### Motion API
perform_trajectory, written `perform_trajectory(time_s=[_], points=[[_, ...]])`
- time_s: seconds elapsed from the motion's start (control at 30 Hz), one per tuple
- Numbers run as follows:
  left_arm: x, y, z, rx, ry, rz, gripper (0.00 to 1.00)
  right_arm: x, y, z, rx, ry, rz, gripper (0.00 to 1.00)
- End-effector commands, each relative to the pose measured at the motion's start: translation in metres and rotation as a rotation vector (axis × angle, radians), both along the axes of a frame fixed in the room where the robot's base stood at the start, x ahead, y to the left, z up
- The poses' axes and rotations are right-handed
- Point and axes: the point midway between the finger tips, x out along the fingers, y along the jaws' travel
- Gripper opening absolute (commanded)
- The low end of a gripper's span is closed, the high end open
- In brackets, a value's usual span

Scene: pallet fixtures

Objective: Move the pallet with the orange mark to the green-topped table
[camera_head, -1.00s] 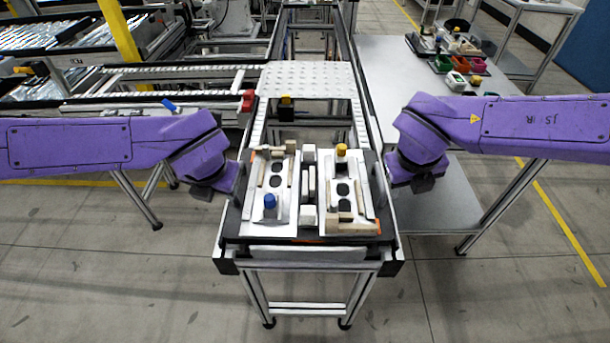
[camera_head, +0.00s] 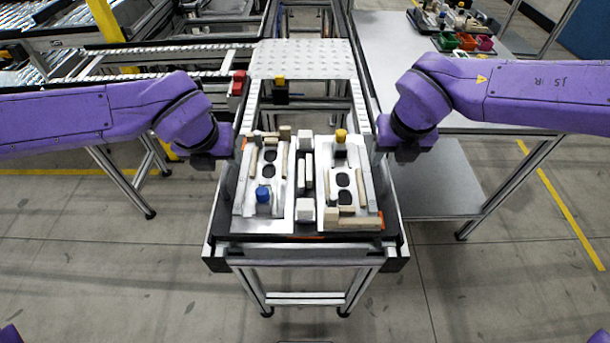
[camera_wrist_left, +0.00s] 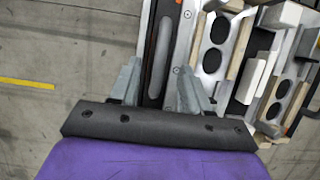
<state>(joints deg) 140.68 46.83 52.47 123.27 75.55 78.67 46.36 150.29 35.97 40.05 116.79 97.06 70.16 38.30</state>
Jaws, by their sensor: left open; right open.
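The pallet (camera_head: 293,215) with orange marks (camera_head: 308,236) at its edges lies flat on the near end of a conveyor. It carries two light fixture plates with wooden strips, white blocks, a blue knob (camera_head: 263,194) and a yellow knob (camera_head: 341,135). My left gripper (camera_head: 212,163) is at the pallet's left side, my right gripper (camera_head: 390,155) at its right side; both are open and empty. In the left wrist view my left gripper (camera_wrist_left: 160,88) has its fingers apart over the side edge by the fixtures. Contact cannot be told. No green-topped table shows.
A pale-topped table (camera_head: 390,50) with small coloured bins (camera_head: 466,41) stands at the right. A perforated plate (camera_head: 302,60) spans the conveyor behind the pallet. A red block (camera_head: 239,84) sits on the left rail. Bare floor lies in front of the conveyor.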

Motion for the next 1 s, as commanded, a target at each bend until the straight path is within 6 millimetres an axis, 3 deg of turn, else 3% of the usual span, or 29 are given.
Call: perform_trajectory(time_s=[0.1,0.3,0.63,0.67,0.8,1.0], points=[[0.008,0.0,-0.021,0.002,0.003,0.0,0.47,0.005,0.0,-0.022,-0.002,0.003,0.0,0.47],[0.017,0.0,-0.04,0.0,0.0,-0.001,0.47,0.012,0.0,-0.042,-0.001,0.0,0.001,0.47],[0.019,-0.001,-0.044,0.0,0.0,-0.001,0.47,0.013,-0.001,-0.046,-0.001,-0.001,-0.001,0.47],[0.019,-0.001,-0.044,0.0,0.0,-0.001,0.44,0.013,-0.001,-0.046,-0.001,-0.001,-0.001,0.44],[0.019,-0.001,-0.044,0.0,-0.001,-0.001,0.0,0.013,-0.001,-0.046,-0.001,-0.001,-0.001,0.0],[0.019,0.0,-0.044,0.0,0.0,-0.001,0.0,0.013,-0.001,-0.046,-0.001,-0.001,-0.001,0.0]])
